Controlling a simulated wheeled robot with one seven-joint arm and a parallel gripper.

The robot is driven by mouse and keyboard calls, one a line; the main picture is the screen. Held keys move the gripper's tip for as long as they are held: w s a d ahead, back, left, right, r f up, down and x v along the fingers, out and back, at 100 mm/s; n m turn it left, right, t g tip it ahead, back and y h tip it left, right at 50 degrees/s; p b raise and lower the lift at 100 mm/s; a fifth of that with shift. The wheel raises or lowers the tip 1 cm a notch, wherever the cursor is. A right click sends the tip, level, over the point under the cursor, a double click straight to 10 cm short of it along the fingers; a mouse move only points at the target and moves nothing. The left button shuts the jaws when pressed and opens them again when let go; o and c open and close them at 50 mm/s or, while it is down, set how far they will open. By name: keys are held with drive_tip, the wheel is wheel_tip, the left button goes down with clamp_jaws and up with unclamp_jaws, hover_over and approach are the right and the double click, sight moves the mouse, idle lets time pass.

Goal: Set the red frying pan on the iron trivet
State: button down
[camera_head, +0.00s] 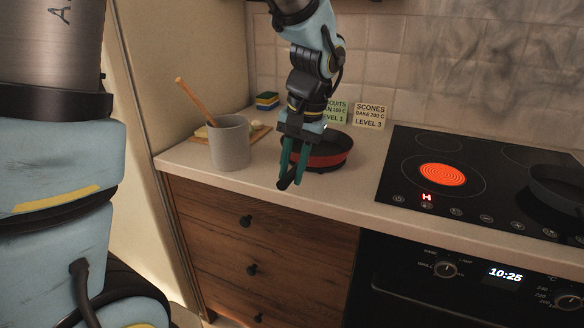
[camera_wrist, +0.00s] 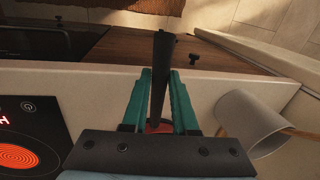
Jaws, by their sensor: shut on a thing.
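The red frying pan (camera_head: 338,160) is at the counter's back, left of the stove, with a dark inside and red outer wall. Its black handle (camera_head: 285,184) points toward the front edge. My gripper (camera_head: 294,168) reaches down from above with its teal fingers shut on this handle. In the wrist view the handle runs between the fingers of my gripper (camera_wrist: 160,78), and a bit of the red pan (camera_wrist: 158,127) shows near the finger bases. I cannot tell whether the pan touches the counter. I cannot make out the iron trivet in either view.
A grey crock (camera_head: 229,145) with a wooden spoon stands left of the pan. Two recipe cards (camera_head: 369,116) lean behind. On the right, the black hob (camera_head: 410,170) has a glowing red ring (camera_head: 442,174) and a dark pan (camera_head: 558,187). Counter between pan and hob is clear.

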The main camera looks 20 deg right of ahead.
drive_tip(key=c, duration=0.7)
unclamp_jaws()
drive_tip(key=shift+f, duration=0.1)
wheel_tip(320, 180, up, 12)
drive_tip(key=s+d, duration=0.2)
drive_tip(key=w+a+f+n, duration=0.1)
drive_tip(key=a+f+n, duration=0.1)
drive_tip(key=a+f, duration=0.3)
drive_tip(key=w+a+f+n+h, duration=0.1)
drive_tip(key=a+f, duration=0.5)
drive_tip(key=a, duration=0.7)
drive_tip(key=w+a+f+n+b, duration=0.1)
drive_tip(key=w+a+f+n, duration=0.1)
drive_tip(key=a+f, duration=0.3)
drive_tip(key=shift+a+f+n+h, duration=0.2)
drive_tip(key=shift+a+n, duration=0.2)
drive_tip(key=shift+a, duration=0.6)
drive_tip(key=shift+a+f+n+h, duration=0.2)
drive_tip(key=shift+a+n, duration=0.2)
drive_tip(key=shift+a, duration=0.55)
